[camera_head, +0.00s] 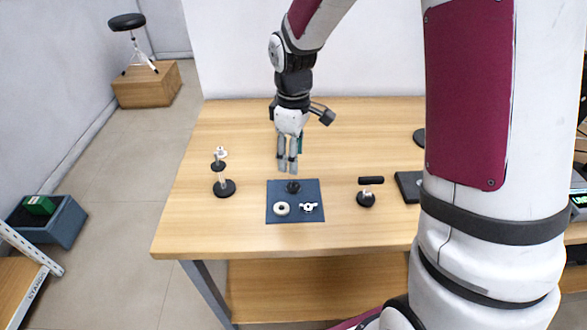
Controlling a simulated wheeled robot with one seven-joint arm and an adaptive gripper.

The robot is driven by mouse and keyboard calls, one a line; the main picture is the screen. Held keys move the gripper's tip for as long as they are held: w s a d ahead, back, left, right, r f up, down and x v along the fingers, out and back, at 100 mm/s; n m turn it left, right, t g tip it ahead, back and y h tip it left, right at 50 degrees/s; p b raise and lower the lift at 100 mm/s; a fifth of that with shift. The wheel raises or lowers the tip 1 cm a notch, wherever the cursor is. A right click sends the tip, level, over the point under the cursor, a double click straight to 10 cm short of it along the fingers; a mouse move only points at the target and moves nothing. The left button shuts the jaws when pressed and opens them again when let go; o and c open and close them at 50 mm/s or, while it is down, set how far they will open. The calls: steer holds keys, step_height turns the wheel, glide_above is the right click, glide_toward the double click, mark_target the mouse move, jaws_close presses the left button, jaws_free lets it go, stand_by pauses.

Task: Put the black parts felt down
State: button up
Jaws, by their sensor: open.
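A flat dark blue-grey mat (274,187) lies on the wooden table and is the nearest thing to a parts felt that I see; it looks more blue than black. On it are a white ring (281,208), a white winged part (308,207) and a small black part (293,187). My gripper (288,171) points down over the mat's far edge, its fingertips just above or behind the black part. The fingers are open with nothing visible between them. Whether they touch anything I cannot tell.
A stand with a black base (224,188) is left of the mat. A black-topped stand (370,181) is right of it, with a dark flat object (408,186) beyond, partly hidden by my arm. The wooden table (195,240) is bare at front left.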

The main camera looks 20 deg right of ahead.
steer(key=s+r+m+t, duration=0.2)
steer(key=s+r+m, duration=0.2)
steer(key=s+r, duration=0.85)
steer(key=s+r+m+t, duration=0.1)
steer(key=s+r+m, duration=0.1)
steer(key=s, duration=0.4)
steer(key=s+r+m, duration=0.2)
steer(key=s+m, duration=0.2)
steer(key=s, duration=0.2)
steer(key=shift+s+d+t, duration=0.15)
steer(key=shift+s+t, duration=0.25)
steer(key=shift+r+p, duration=0.4)
steer(key=shift+r, duration=0.1)
